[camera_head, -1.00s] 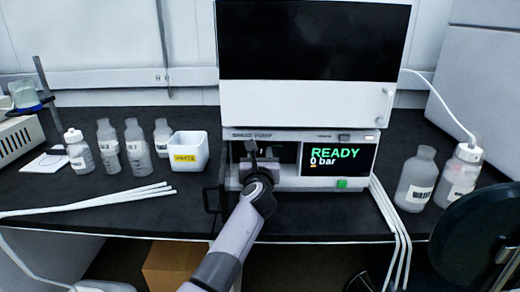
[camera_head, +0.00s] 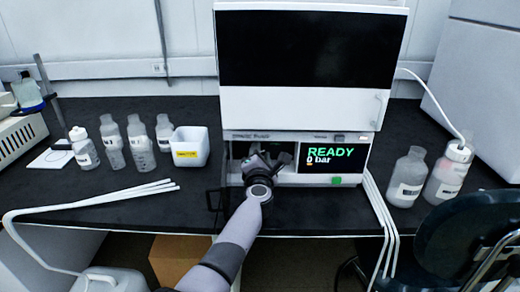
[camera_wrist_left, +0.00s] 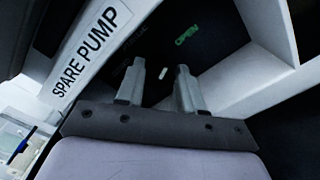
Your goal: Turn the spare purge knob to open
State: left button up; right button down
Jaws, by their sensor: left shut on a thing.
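My left gripper (camera_head: 266,160) reaches the left part of the pump's front panel in the head view and largely covers the knob there. In the left wrist view its two fingers (camera_wrist_left: 160,82) stand apart on either side of the dark spare purge knob (camera_wrist_left: 163,73), closed on it. The knob's white mark shows between the fingers; its outline is hard to make out against the black panel. A green OPEN label (camera_wrist_left: 187,41) lies up and to the right of the mark. A SPARE PUMP label (camera_wrist_left: 85,55) is at the left. My right gripper is not in view.
The pump display (camera_head: 333,158) reads READY and 0 bar, with a green button (camera_head: 337,181) below. White tubes (camera_head: 383,222) hang at the right. Bottles (camera_head: 407,177) and a white tub (camera_head: 189,147) stand on the black bench. A dark chair (camera_head: 465,240) is at front right.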

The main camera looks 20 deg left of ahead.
pick_arm(q)
jog(key=m+p, duration=0.1)
jog(key=m, duration=0.2)
jog(key=shift+r, duration=0.1)
jog(key=shift+m, duration=0.7)
jog(key=o, duration=1)
jog(key=shift+o, duration=0.2)
